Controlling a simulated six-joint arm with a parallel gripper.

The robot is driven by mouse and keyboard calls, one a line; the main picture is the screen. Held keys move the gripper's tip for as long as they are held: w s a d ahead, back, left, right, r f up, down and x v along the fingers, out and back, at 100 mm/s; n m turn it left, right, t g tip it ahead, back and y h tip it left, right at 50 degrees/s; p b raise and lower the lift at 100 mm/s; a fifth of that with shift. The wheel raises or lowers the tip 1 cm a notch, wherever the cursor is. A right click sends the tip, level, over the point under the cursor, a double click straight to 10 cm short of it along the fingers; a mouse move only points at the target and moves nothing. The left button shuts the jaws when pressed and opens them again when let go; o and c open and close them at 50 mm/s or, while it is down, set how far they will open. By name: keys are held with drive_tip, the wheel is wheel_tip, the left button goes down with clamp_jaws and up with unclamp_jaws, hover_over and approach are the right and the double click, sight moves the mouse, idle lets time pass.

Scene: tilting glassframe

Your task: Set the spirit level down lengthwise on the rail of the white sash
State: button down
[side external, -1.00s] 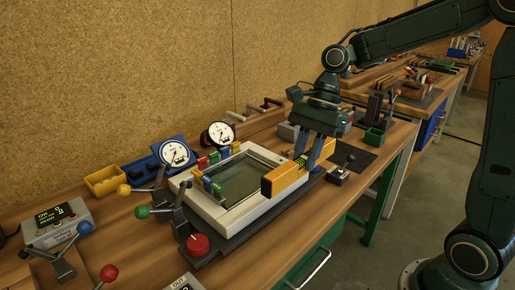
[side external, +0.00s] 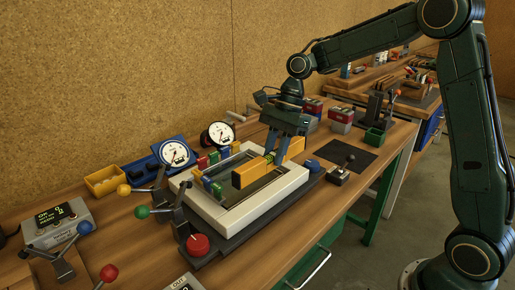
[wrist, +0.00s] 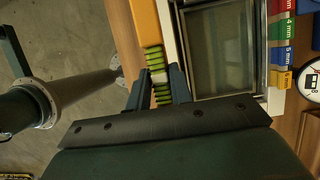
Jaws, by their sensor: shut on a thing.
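The spirit level (side external: 250,173) is a long yellow bar with a green vial section. My gripper (side external: 283,150) is shut on it near its middle, and the wrist view shows both fingers (wrist: 158,88) at the green part. The level (wrist: 145,25) is roughly level and upright on its narrow side. The white sash (side external: 217,216) lies below, a pale frame around dark glass. In the side view the level overlaps the glass; in the wrist view it runs beside a white rail (wrist: 182,45). I cannot tell whether it touches the sash.
Coloured blocks (side external: 212,160) stand along the sash's far side, also in the wrist view (wrist: 283,35). Two dial gauges (side external: 174,153) are behind. A red knob (side external: 198,244) and ball-ended levers stand at the front left. A blue button (side external: 312,165) is at the right.

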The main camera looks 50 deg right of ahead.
drive_tip(key=shift+w+f, duration=0.3)
drive_tip(key=shift+w, duration=0.3)
drive_tip(key=shift+f, duration=0.15)
drive_tip(key=shift+f, duration=3.65)
drive_tip(key=shift+f, duration=0.2)
drive_tip(key=c, duration=1.2)
unclamp_jaws()
drive_tip(key=shift+o, duration=0.2)
drive_tip(key=v, duration=1.3)
drive_tip(key=shift+r, duration=0.4)
